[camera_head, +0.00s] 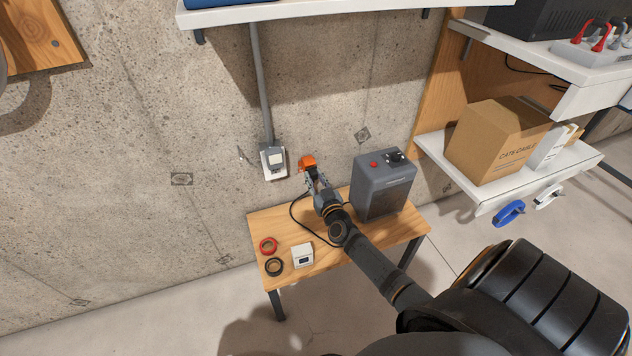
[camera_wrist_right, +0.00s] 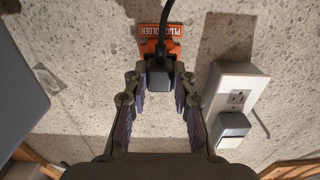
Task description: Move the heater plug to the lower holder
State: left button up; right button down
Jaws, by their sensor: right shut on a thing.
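The dark heater plug (camera_wrist_right: 160,80) sits between the fingertips of my right gripper (camera_wrist_right: 161,72), which is shut on it. Its black cord runs up across the orange plug holder (camera_wrist_right: 148,46) in the right wrist view. The holder is on the concrete wall, with its lettering upside down there. The plug is right at the holder; I cannot tell if it is seated in it. In the head view my right gripper (camera_head: 312,179) is just below the orange holder (camera_head: 307,161). The grey heater (camera_head: 372,191) stands on the small wooden table. My left gripper is not in view.
A white wall outlet (camera_wrist_right: 248,82) with a pale block in one socket is beside the holder. On the table (camera_head: 330,262) are a red tape roll (camera_head: 268,240), a black roll (camera_head: 274,259) and a small white box (camera_head: 302,255). Shelves stand at right and above.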

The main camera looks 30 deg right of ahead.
jog(key=shift+w+d, duration=0.1)
jog(key=shift+w, duration=0.4)
dwell(1.0)
jog(key=shift+w+p, duration=0.15)
jog(key=shift+p, duration=0.35)
dwell(1.2)
jog(key=c, duration=1)
grip_release()
jog(key=v, duration=1.2)
jog(key=shift+d, duration=0.1)
